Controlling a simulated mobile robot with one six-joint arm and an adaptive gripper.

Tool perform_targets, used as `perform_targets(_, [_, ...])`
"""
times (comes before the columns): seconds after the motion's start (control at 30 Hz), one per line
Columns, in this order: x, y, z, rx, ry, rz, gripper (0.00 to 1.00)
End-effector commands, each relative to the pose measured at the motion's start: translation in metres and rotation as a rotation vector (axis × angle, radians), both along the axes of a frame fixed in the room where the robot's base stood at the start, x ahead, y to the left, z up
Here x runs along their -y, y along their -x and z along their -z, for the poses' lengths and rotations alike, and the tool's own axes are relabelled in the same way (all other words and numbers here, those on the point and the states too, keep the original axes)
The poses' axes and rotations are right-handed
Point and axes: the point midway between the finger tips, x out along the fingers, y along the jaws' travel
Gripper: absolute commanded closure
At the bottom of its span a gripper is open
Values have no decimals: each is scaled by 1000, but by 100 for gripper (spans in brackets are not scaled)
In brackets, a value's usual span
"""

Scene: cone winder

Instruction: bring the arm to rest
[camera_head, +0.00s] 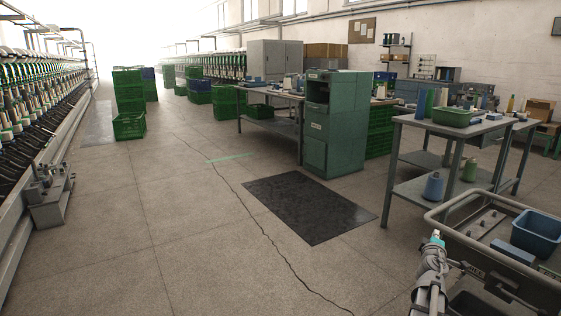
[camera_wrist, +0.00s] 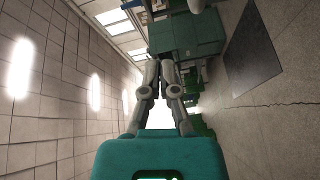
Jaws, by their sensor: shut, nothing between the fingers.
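My gripper (camera_wrist: 160,58) shows in the wrist view, its two grey fingers reaching up from a teal body at the bottom of the picture. It is shut and holds nothing. In the head view, part of my arm rises at the lower right, beside the grey-railed cart tray (camera_head: 458,207). The gripper's fingers cannot be made out clearly in the head view.
A blue bin (camera_head: 537,232) sits in the cart tray. Behind it stands a grey table (camera_head: 408,120) with a green tray. A green cabinet (camera_head: 335,125) stands by a dark floor mat (camera_head: 308,208). Winding machines line the left.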

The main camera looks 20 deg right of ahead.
Motion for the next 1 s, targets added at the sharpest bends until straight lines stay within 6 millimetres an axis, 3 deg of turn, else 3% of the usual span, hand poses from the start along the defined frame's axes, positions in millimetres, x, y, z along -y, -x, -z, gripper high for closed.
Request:
perform_targets(0.27, [-56, -40, 15, 98, -204, 79, 100])
perform_targets(0.57, [-130, -72, 46, 129, -462, 159, 100])
perform_targets(1.0, [-275, -99, 103, 20, -868, 249, 100])
